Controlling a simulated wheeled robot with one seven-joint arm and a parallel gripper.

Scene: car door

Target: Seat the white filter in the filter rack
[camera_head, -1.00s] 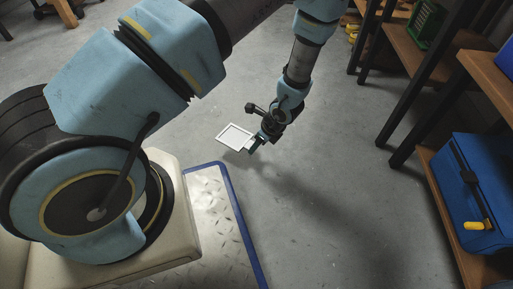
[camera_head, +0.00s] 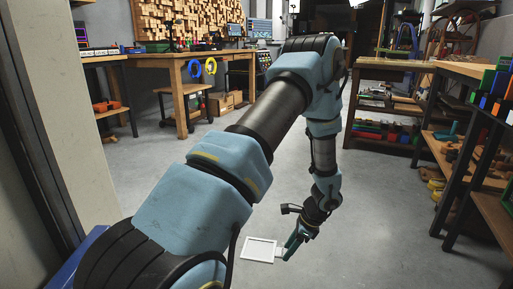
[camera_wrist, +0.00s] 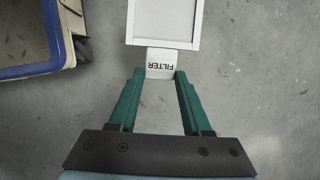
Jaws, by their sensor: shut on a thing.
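The white filter is a flat square frame with a short tab. In the head view the filter (camera_head: 257,249) hangs above the grey floor, left of my gripper (camera_head: 291,246). In the wrist view the filter (camera_wrist: 164,41) reaches past the top edge, and its tab, lettered "FILTER", sits between the green fingertips. My gripper (camera_wrist: 160,76) is shut on this tab. I cannot make out a filter rack in these frames.
A wooden workbench (camera_head: 190,64) stands at the back left. Shelves (camera_head: 388,112) with parts stand at the right. A blue-edged platform (camera_wrist: 38,70) shows at the wrist view's upper left. The floor between is clear.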

